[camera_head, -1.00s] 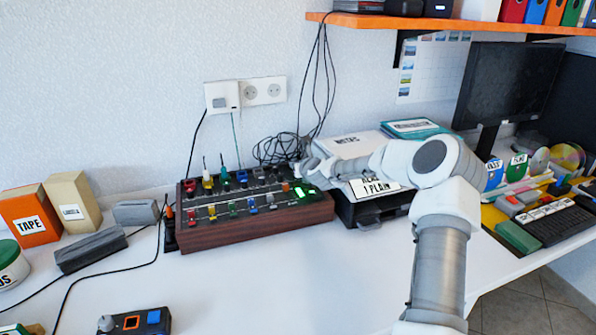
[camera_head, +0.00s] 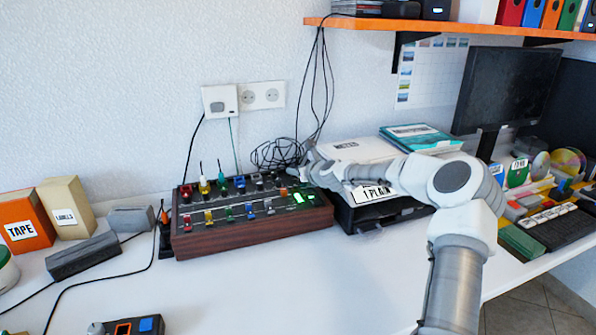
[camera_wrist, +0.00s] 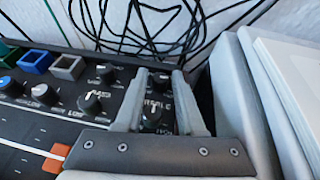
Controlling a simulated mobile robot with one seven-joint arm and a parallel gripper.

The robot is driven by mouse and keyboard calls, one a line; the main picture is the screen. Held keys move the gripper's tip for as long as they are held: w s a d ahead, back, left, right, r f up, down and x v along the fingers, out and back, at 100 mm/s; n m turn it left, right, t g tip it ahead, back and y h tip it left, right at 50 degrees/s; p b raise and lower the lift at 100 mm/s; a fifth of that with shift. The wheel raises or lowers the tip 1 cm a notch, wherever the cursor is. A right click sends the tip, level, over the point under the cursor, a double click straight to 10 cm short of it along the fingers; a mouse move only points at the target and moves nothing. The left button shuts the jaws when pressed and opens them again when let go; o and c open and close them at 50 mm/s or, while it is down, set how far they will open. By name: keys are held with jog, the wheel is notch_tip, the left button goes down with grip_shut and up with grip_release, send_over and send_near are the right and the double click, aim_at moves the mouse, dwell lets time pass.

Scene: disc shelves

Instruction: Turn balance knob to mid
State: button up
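The mixer console (camera_head: 255,232) has a dark top, a wooden front, coloured sliders and rows of knobs, and sits on the white desk. My gripper (camera_head: 309,166) is over its back right corner. In the wrist view, my gripper (camera_wrist: 162,73) is open, its two fingers apart. Between them a black knob (camera_wrist: 152,115) with a pale pointer shows, next to a partly covered label that seems to read "BALANCE". Another dark knob (camera_wrist: 160,79) shows farther up between the fingers. I cannot tell whether the fingers touch either knob.
Loose black cables (camera_head: 277,153) lie behind the console. A black paper tray (camera_head: 375,212) with papers stands close to its right. An orange shelf (camera_head: 430,25) hangs above.

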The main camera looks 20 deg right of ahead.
jog(key=v, duration=1.5)
jog(key=shift+s+d+r, duration=0.1)
jog(key=shift+s+r, duration=0.1)
jog(key=shift+s, duration=0.05)
jog(key=shift+p+v, duration=0.35)
jog(key=shift+v, duration=0.5)
